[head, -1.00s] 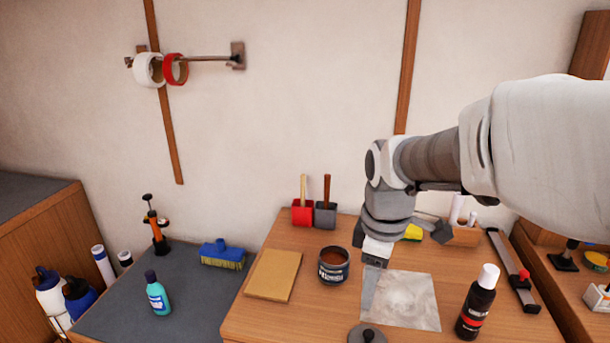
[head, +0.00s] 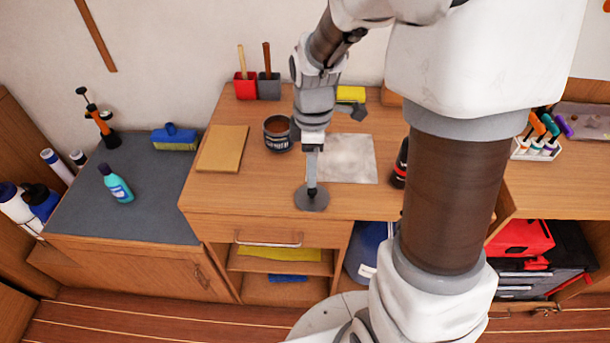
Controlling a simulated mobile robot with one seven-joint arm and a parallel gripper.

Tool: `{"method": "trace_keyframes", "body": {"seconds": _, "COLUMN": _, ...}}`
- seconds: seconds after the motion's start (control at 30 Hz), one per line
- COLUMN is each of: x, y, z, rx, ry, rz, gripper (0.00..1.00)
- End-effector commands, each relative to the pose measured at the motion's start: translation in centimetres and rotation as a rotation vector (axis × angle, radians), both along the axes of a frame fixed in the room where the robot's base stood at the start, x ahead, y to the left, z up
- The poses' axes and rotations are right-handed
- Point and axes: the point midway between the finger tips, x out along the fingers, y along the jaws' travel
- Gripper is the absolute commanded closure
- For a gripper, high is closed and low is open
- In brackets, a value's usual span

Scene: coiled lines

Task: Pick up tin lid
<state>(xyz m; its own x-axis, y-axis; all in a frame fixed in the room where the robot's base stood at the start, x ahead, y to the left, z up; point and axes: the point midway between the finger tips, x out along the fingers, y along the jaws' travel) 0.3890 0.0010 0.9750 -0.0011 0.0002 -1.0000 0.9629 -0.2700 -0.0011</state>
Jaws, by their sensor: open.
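The tin lid (head: 311,201) is a grey disc with a small dark knob on top. It lies flat on the wooden workbench (head: 260,200), near its front edge. My gripper (head: 312,186) points straight down over the lid, with its fingertips at or just above the knob. The jaws are open; whether they stand around the knob or touch it is too small to tell. The dark open tin (head: 277,134) with brown contents stands behind and to the left of the lid.
A pale sheet (head: 347,158) lies just behind and right of the lid. A dark bottle (head: 399,165) stands further right, partly hidden by my arm. A tan board (head: 222,148) lies at the left. Red and grey holders (head: 246,88) stand at the back. Bench left of the lid is clear.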

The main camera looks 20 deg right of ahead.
Motion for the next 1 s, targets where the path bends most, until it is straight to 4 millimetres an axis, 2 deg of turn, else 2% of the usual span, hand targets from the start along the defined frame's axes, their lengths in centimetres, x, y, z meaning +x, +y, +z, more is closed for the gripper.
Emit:
{"method": "trace_keyframes", "body": {"seconds": 0.03, "x": 0.0, "y": 0.0, "z": -0.8, "rx": 0.001, "ry": 0.002, "rz": 0.0, "gripper": 0.37}}
{"method": "trace_keyframes", "body": {"seconds": 0.27, "x": -0.1, "y": 0.0, "z": -2.3, "rx": 0.0, "ry": 0.002, "rz": 0.0, "gripper": 0.37}}
{"method": "trace_keyframes", "body": {"seconds": 0.53, "x": -0.4, "y": -0.2, "z": -6.1, "rx": -0.001, "ry": 0.003, "rz": 0.001, "gripper": 0.37}}
{"method": "trace_keyframes", "body": {"seconds": 0.87, "x": -0.3, "y": -0.1, "z": -6.7, "rx": 0.0, "ry": -0.001, "rz": 0.0, "gripper": 0.37}}
{"method": "trace_keyframes", "body": {"seconds": 1.0, "x": -0.3, "y": -0.1, "z": -6.7, "rx": 0.0, "ry": -0.001, "rz": 0.0, "gripper": 0.63}}
